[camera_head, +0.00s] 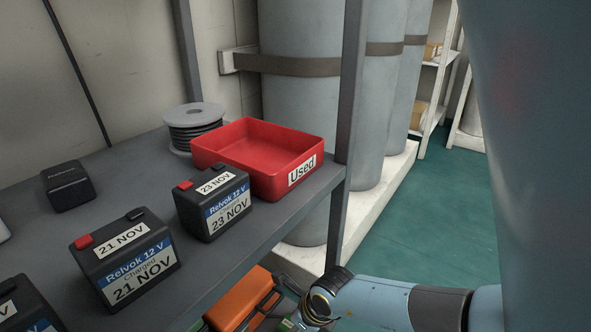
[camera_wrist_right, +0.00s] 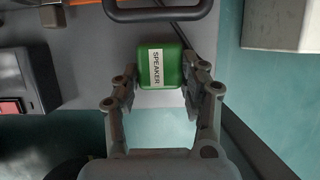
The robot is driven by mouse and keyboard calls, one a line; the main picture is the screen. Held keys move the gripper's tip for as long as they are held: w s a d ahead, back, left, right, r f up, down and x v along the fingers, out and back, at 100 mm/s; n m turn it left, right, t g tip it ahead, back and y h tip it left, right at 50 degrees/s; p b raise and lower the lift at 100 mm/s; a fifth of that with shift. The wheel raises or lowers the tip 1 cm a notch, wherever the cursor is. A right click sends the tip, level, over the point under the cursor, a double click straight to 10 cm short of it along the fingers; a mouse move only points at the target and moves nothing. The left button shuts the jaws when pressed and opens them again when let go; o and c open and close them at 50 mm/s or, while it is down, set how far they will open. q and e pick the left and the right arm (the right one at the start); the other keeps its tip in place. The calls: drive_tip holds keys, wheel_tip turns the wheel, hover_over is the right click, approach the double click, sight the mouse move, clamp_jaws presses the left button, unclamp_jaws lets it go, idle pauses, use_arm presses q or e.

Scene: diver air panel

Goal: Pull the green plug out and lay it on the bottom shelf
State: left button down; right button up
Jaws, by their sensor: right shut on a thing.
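The green plug (camera_wrist_right: 150,72), a rounded block with a white SPEAKER label, sits between the two fingers of my right gripper (camera_wrist_right: 162,80) in the right wrist view. The fingers are shut on its sides. A grey surface lies behind the plug; I cannot tell whether the plug touches it or is seated in a socket. In the head view my right gripper (camera_head: 303,317) is low at the bottom edge, below the upper shelf's level, with a bit of green at its tip. The bottom shelf cannot be made out clearly. My left gripper is not in view.
The upper shelf (camera_head: 150,200) holds several batteries, a red Used tray (camera_head: 290,188), a cable reel (camera_head: 194,125) and a black box (camera_head: 68,187). An orange case (camera_head: 237,300) is below it. A dark handle (camera_wrist_right: 160,14) is just beyond the plug. Tall cylinders stand behind.

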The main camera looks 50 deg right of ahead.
drive_tip(key=shift+f, duration=0.1)
drive_tip(key=o, duration=1.4)
wheel_tip(320, 180, up, 10)
drive_tip(key=shift+r, duration=0.1)
